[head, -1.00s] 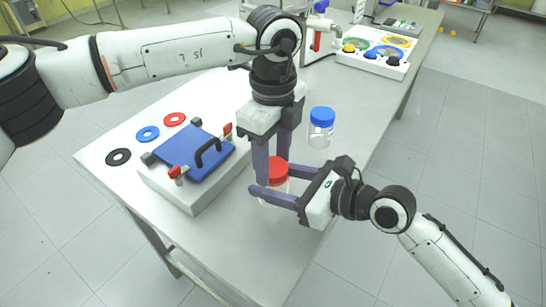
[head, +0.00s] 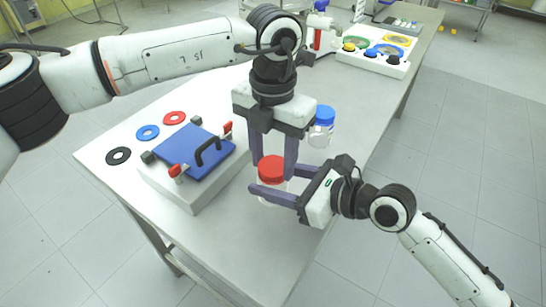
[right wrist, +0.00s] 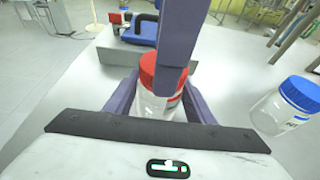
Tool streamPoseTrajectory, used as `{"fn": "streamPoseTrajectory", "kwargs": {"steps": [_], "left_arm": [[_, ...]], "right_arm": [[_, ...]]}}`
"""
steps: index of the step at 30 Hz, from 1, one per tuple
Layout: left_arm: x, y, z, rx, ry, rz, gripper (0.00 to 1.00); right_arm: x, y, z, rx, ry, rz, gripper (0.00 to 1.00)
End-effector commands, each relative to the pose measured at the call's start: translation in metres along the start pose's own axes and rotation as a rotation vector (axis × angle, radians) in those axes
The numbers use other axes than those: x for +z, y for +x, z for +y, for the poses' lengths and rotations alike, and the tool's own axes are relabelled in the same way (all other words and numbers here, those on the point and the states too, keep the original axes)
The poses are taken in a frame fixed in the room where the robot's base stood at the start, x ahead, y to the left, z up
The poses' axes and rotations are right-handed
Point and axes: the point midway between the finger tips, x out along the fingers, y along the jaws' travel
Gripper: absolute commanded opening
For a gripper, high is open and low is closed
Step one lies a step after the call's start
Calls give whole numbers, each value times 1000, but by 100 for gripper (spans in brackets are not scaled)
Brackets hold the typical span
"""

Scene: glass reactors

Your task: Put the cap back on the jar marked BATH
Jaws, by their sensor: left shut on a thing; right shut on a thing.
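A clear jar (head: 272,188) stands near the table's front right edge, and it also shows in the right wrist view (right wrist: 155,104). Its label is too small to read. My right gripper (head: 275,181) is shut around its body from the right. A red cap (head: 271,168) sits at the jar's mouth, also seen in the right wrist view (right wrist: 160,72). My left gripper (head: 272,162) points down from above and is shut on the cap. One left finger covers part of the cap in the right wrist view. Whether the cap is fully seated I cannot tell.
A blue-capped jar (head: 322,126) stands behind, partly covered by my left gripper in the head view. A box with a blue lid (head: 195,152) is at left, beside black, blue and red rings. A white panel with coloured rings (head: 372,62) is at the back.

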Motion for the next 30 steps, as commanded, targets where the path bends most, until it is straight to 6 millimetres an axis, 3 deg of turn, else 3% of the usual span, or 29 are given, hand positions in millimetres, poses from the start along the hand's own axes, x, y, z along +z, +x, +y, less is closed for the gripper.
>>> {"fn": "streamPoseTrajectory", "kwargs": {"steps": [12, 16, 20, 21, 24, 30], "left_arm": [[0, 1, 0, 0, 938, 0, 18], [0, 1, 0, 0, 1161, 0, 18], [0, 1, 0, 1, 1159, 0, 18], [0, 1, 0, 1, 1158, 0, 46], [0, 1, 0, 1, 1158, 0, 63], [0, 1, -1, -2, 1158, 1, 63]], "right_arm": [[0, 0, -1, -2, 0, 1, 0], [0, 0, -1, -2, 0, 1, 0], [0, 0, -1, -2, -1, 1, 0], [0, 0, -1, -2, -1, 1, 0], [0, 0, -1, -2, -1, 1, 0], [0, 0, -1, -3, 0, 0, 0]]}}
